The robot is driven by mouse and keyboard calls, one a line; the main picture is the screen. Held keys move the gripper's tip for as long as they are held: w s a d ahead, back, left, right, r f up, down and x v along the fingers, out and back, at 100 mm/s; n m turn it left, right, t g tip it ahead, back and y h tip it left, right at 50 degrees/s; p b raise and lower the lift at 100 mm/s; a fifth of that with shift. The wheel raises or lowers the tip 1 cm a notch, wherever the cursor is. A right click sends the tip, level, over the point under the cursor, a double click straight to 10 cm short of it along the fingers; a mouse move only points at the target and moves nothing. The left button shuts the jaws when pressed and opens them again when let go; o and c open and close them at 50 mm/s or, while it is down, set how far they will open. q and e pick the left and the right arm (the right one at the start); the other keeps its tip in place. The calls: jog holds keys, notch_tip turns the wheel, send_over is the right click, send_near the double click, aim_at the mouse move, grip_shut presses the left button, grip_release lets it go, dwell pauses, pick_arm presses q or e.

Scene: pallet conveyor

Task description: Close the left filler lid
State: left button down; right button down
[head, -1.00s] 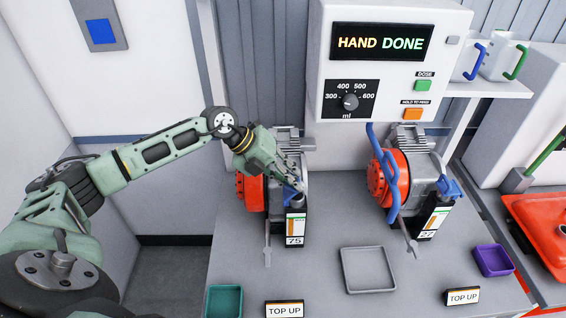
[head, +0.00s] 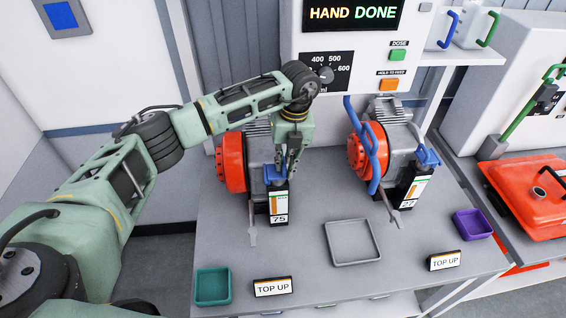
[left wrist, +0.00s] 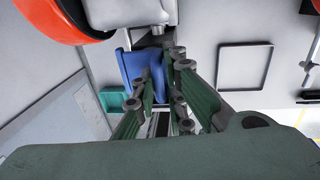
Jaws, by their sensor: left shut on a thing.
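The left filler (head: 278,203) is a dark upright box with a level gauge and the number 75, in front of the left red-and-grey pump. Its blue lid (head: 274,173) shows at its top, also in the left wrist view (left wrist: 143,66). My left gripper (head: 288,170) points down at the lid from behind and right, its fingers (left wrist: 163,78) shut on the lid, partly covering it. How far the lid is tilted I cannot tell. My right gripper is not in view.
A right filler (head: 411,188) with a blue lid (head: 428,158) and blue pipe stands beside the right pump (head: 366,160). A grey tray (head: 329,245), teal tray (head: 198,287) and purple tray (head: 457,222) lie on the bench. The display (head: 352,13) reads HAND DONE.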

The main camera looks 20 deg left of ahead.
pick_arm(q)
jog(key=shift+s+a+f+g+y, duration=0.2)
jog(key=shift+f+g+y, duration=0.15)
jog(key=shift+y, duration=0.15)
jog(key=c, duration=1.8)
grip_release()
jog(key=shift+s, duration=0.1)
jog(key=shift+c, duration=0.2)
jog(key=shift+d, duration=0.1)
jog(key=shift+r, duration=0.1)
jog(key=v, duration=1.2)
